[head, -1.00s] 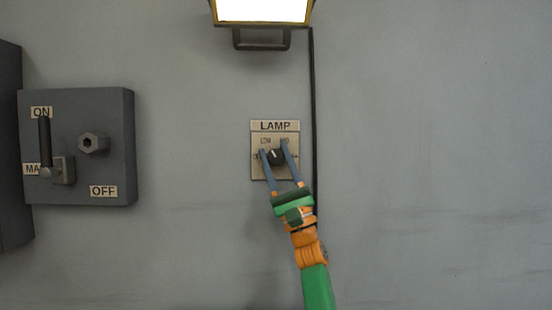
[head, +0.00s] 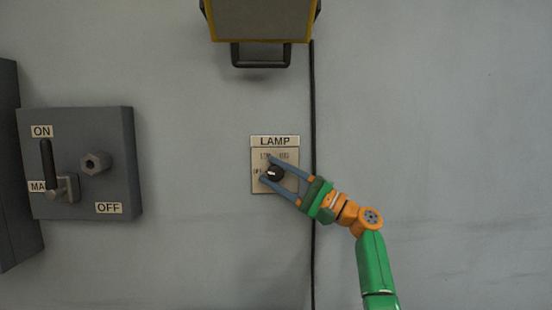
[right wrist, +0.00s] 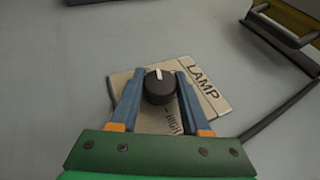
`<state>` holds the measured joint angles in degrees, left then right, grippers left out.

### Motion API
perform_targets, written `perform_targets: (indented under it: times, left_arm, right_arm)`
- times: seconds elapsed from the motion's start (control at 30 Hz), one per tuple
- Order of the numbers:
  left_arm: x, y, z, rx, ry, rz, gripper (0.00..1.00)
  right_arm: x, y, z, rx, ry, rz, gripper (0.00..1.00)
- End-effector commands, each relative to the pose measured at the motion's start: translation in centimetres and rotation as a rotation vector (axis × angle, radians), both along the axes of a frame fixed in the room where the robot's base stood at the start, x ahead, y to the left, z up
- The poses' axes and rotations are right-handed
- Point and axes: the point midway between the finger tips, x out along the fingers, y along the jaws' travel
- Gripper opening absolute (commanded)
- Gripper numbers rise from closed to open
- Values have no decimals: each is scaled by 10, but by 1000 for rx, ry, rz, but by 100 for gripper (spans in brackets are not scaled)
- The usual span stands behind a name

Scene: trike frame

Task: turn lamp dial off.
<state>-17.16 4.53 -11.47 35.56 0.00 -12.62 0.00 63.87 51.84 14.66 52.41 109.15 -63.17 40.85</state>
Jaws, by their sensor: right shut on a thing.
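The black lamp dial (head: 275,173) sits on a beige plate marked LAMP (head: 289,187) on the wall. Its white pointer mark points left in the head view, toward a small label on the plate's left side. The dial also shows in the right wrist view (right wrist: 158,87). My right gripper (head: 268,169) comes in from the lower right, its blue fingers on either side of the dial and shut on it. The lamp (head: 262,20) above is dark. My left gripper is not in view.
A black cable (head: 313,120) runs down the wall just right of the plate, behind my right arm. A grey switch box (head: 82,190) with a lever (head: 47,165) and a hex knob (head: 95,163) is at the left. The wall at the right is bare.

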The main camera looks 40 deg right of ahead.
Motion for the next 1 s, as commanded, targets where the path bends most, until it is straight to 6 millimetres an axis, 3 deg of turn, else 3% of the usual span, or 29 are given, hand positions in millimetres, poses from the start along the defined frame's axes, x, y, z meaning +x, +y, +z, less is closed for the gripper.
perform_targets:
  times: [0.03,0.1,0.4,1.0]
  left_arm:
    - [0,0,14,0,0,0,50]
    - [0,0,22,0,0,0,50]
    - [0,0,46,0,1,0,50]
    - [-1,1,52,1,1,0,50]
  right_arm:
    - [0,-1,8,-25,22,-2,0]
    - [0,0,8,-62,53,-1,0]
    - [0,0,5,-173,145,0,0]
    - [0,0,1,-216,178,-1,0]
